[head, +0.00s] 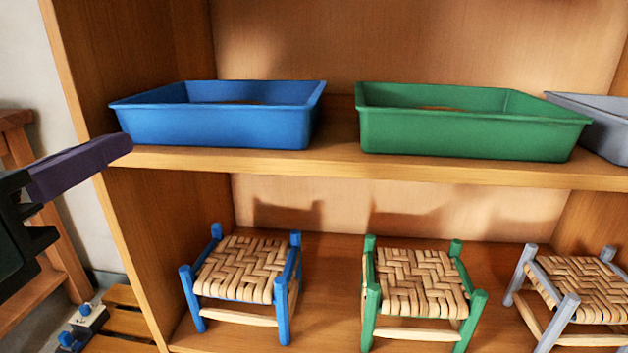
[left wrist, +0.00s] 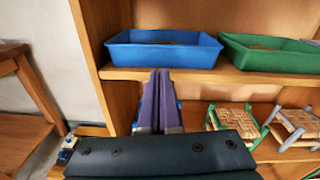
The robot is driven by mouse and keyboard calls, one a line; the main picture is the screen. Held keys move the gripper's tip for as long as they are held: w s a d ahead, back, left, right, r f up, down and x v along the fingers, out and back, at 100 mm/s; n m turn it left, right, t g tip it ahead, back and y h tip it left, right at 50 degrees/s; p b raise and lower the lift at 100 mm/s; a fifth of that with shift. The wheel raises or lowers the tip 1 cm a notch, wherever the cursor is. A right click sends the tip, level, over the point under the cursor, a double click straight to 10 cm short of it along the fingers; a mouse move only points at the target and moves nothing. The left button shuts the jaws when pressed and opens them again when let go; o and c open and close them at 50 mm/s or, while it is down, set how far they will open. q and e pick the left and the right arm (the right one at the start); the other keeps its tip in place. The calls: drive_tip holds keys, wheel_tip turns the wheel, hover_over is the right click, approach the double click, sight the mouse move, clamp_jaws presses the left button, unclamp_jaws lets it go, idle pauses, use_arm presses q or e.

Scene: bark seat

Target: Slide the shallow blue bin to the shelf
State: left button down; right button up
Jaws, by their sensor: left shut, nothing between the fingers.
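The shallow blue bin (head: 225,122) sits upright on the upper board of the wooden shelf (head: 330,163), at its left end. It also shows in the left wrist view (left wrist: 163,54). Something brown shows inside it, mostly hidden by the front wall. My left gripper (head: 125,145), with dark purple fingers, is shut and empty. Its tip is in front of the shelf's left side, near the bin's lower left front corner. In the left wrist view the closed fingers (left wrist: 160,80) point toward the bin's front, just below it. I cannot tell whether they touch the bin. My right gripper is not in view.
A green bin (head: 470,132) stands right of the blue one with a gap between, and a grey bin (head: 600,122) is farther right. Small woven stools, blue (head: 243,275), green (head: 418,285) and grey (head: 570,285), stand below. A wooden stand (head: 40,260) is at left.

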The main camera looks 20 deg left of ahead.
use_arm(q)
drive_tip(key=f+m, duration=0.2)
drive_tip(key=b, duration=0.2)
approach(208, 114)
drive_tip(key=shift+t+h, duration=0.3)
drive_tip(key=x, duration=0.6)
drive_tip(key=shift+w+a+f, duration=0.2)
drive_tip(key=shift+w+a, duration=0.1)
drive_tip(key=shift+a, duration=0.05)
drive_tip(key=shift+w, duration=0.1)
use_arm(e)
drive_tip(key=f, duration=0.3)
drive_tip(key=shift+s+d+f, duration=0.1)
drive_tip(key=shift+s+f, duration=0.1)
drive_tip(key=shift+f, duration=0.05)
